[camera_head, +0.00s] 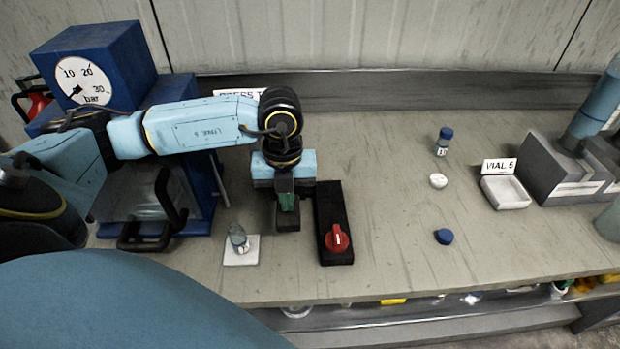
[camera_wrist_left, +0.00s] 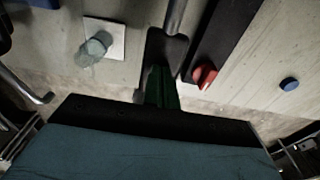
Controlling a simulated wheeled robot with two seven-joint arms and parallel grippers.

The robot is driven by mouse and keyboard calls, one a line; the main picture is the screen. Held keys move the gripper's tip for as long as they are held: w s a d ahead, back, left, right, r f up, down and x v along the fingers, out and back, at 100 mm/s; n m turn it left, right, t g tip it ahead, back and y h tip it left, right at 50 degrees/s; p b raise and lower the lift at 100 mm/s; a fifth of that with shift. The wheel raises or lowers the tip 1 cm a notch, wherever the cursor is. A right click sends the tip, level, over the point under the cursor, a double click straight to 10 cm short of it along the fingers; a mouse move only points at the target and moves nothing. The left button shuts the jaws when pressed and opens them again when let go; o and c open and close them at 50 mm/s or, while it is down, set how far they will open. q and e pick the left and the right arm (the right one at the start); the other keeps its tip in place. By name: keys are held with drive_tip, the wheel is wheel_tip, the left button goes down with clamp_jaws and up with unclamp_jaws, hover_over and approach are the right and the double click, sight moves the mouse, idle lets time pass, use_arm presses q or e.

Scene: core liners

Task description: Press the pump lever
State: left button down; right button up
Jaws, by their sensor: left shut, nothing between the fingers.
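My left gripper (camera_head: 288,203) is shut and empty, with its fingers pointing down. It is above a dark block (camera_head: 287,223), which appears to be part of the pump lever. In the left wrist view, the green fingertips (camera_wrist_left: 159,75) overlap a dark pad (camera_wrist_left: 166,48). A grey metal rod (camera_wrist_left: 176,15) runs from the pad to the top edge. I cannot tell whether the fingers touch the pad. My gripper hides part of the lever in the head view. My right gripper is not in view.
A red knob (camera_head: 337,238) sits on a black strip (camera_head: 330,200) close right of the gripper. A glass vial (camera_head: 238,237) lies on a white pad at left. A blue press with a gauge (camera_head: 83,81) stands behind. The bench right of the strip is mostly clear.

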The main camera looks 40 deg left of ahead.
use_arm(q)
drive_tip(key=shift+s+d+f+b, duration=0.1)
drive_tip(key=shift+s+f+b, duration=0.15)
drive_tip(key=shift+f, duration=0.55)
drive_tip(key=shift+s+d+f, duration=0.1)
drive_tip(key=shift+s+f, duration=0.15)
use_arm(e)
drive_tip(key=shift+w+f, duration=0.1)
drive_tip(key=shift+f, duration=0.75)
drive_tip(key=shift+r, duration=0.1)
use_arm(q)
drive_tip(key=shift+w+r, duration=0.1)
drive_tip(key=shift+r, duration=0.35)
drive_tip(key=r+p, duration=0.2)
drive_tip(key=r, duration=0.1)
drive_tip(key=r+p, duration=0.1)
drive_tip(key=r, duration=0.1)
drive_tip(key=shift+w+p, duration=0.3)
wheel_tip(320, 180, up, 9)
drive_tip(key=b, duration=0.1)
drive_tip(key=shift+a, duration=0.2)
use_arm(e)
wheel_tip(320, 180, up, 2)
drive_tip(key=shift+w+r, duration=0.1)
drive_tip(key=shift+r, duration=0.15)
use_arm(q)
drive_tip(key=shift+w+r, duration=0.1)
